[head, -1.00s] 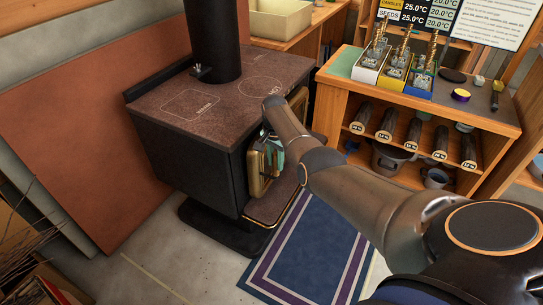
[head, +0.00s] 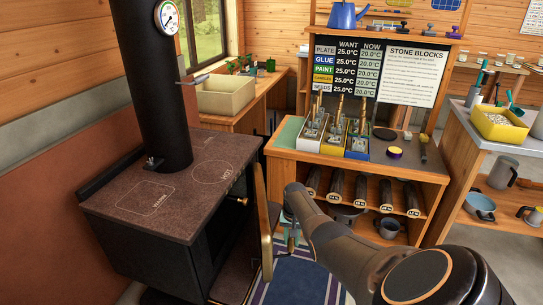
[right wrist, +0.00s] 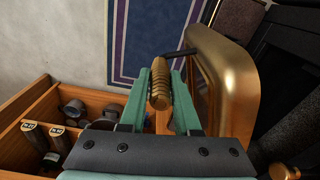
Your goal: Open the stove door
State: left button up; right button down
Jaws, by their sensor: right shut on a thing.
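The black stove (head: 140,240) with its brown top stands at the left in the head view. Its brass-framed door (head: 263,235) is swung out from the stove front and shows nearly edge-on, with a dark gap between it and the body. In the right wrist view the door (right wrist: 222,60) is at the right, and its coiled brass handle (right wrist: 159,88) sits between the teal fingers. My right gripper (right wrist: 160,95) is shut on that handle. In the head view the right gripper (head: 290,236) is partly hidden behind my arm. My left gripper is not in view.
A wooden shelf unit (head: 350,165) with tool boxes on top and dark cylinders below stands right of the door. A blue rug (head: 300,282) lies on the floor. A stovepipe (head: 150,90) rises from the stove. A workbench (head: 480,150) is at the far right.

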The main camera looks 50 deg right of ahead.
jog(key=shift+s+d+f, duration=0.1)
jog(key=shift+s+d, duration=0.25)
jog(key=shift+d, duration=0.15)
jog(key=c, duration=0.6)
grip_release()
